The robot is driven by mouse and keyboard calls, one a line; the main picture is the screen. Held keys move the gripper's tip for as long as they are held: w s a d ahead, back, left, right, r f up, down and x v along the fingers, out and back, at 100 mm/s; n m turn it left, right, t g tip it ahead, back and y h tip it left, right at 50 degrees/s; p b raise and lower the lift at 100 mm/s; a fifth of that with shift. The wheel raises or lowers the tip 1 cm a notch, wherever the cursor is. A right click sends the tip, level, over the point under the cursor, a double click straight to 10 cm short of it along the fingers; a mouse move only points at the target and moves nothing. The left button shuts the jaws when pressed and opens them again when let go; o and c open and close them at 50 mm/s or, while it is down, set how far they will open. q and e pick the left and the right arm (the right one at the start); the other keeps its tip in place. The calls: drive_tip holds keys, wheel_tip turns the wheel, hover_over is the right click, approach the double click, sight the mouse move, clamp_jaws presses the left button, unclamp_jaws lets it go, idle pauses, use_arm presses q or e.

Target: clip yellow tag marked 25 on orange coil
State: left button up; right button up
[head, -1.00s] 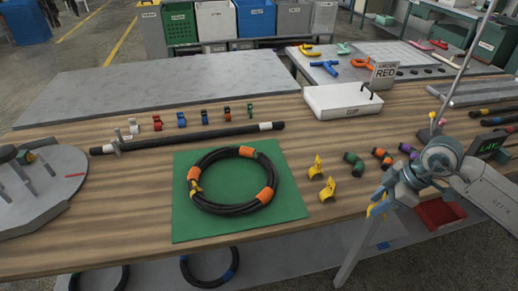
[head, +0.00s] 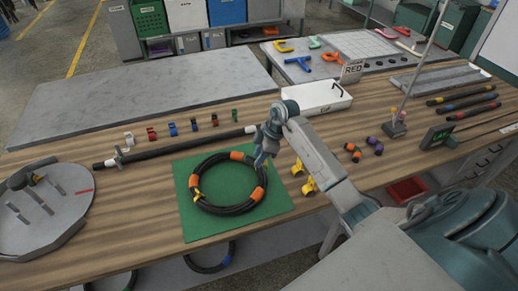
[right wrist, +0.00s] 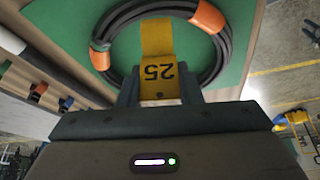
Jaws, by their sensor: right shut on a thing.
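The coil is a black hose ring (head: 205,207) with orange bands, lying on a green mat (head: 185,228). A small yellow piece (head: 197,194) sits on its left side. My right gripper (head: 262,160) is over the coil's upper right, by an orange band. In the right wrist view it is shut on a yellow tag marked 25 (right wrist: 160,73), with the number upside down. The tag overlaps the inside of the coil (right wrist: 228,48) in that view; I cannot tell whether they touch. The tag is hidden in the head view. My left gripper is not in view.
Two yellow tags (head: 310,187) stand right of the mat, with orange and purple banded pieces (head: 375,142) farther right. A black bar (head: 180,148) lies behind the mat. A white box (head: 318,99) stands behind. A grey round fixture (head: 60,215) is at left.

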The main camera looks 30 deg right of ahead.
drive_tip(key=shift+d+f, duration=0.1)
idle(0.4)
drive_tip(key=shift+p, duration=0.3)
drive_tip(key=shift+f+b, duration=0.95)
drive_tip(key=shift+f, duration=0.95)
drive_tip(key=shift+f, duration=0.1)
drive_tip(key=shift+f, duration=0.15)
drive_tip(key=shift+f+b, duration=0.35)
drive_tip(key=shift+f, duration=0.6)
